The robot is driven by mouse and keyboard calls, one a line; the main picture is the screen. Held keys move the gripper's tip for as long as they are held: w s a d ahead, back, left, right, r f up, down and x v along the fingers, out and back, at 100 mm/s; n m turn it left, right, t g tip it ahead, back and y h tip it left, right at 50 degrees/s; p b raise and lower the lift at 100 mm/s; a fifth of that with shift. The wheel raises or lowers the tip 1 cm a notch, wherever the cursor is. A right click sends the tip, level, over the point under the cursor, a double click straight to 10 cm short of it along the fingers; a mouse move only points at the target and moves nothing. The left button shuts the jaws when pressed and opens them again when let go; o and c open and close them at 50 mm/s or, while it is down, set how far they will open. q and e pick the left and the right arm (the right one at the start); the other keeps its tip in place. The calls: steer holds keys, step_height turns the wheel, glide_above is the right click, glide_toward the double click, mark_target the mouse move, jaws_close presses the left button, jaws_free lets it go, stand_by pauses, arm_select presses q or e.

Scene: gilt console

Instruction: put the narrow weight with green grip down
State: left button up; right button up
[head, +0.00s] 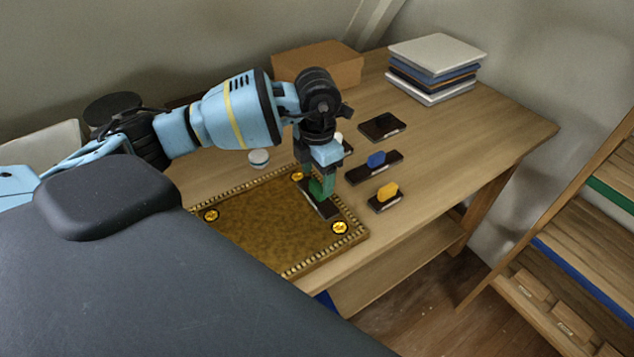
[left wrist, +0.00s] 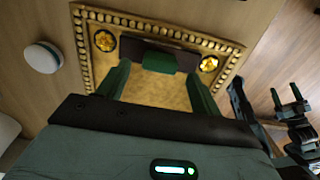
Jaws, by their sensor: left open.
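The narrow weight with green grip (head: 328,210) lies on the gilt tray (head: 265,235), near its right-hand edge between two gold medallions. Its dark bar and green grip (left wrist: 158,62) show in the left wrist view, close to the beaded border. My left gripper (head: 322,188) is directly over it, pointing down. In the wrist view its green fingers (left wrist: 158,85) stand apart, one toward each side of the grip, with gaps. In the wrist view a dark gripper, seemingly my right one (left wrist: 286,95), is at the right edge; its jaw state is unclear.
Right of the tray are a weight with blue grip (head: 376,160), one with yellow grip (head: 388,192) and a dark flat plate (head: 382,126). A round white-topped object (head: 259,158) is behind the tray. A cardboard box (head: 318,66) and stacked books (head: 435,66) stand farther back.

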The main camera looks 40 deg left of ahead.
mark_target(317, 185)
arm_select(q)
step_height(317, 185, up, 9)
steer(key=shift+f, duration=0.2)
stand_by(0.6)
steer(key=shift+f, duration=0.1)
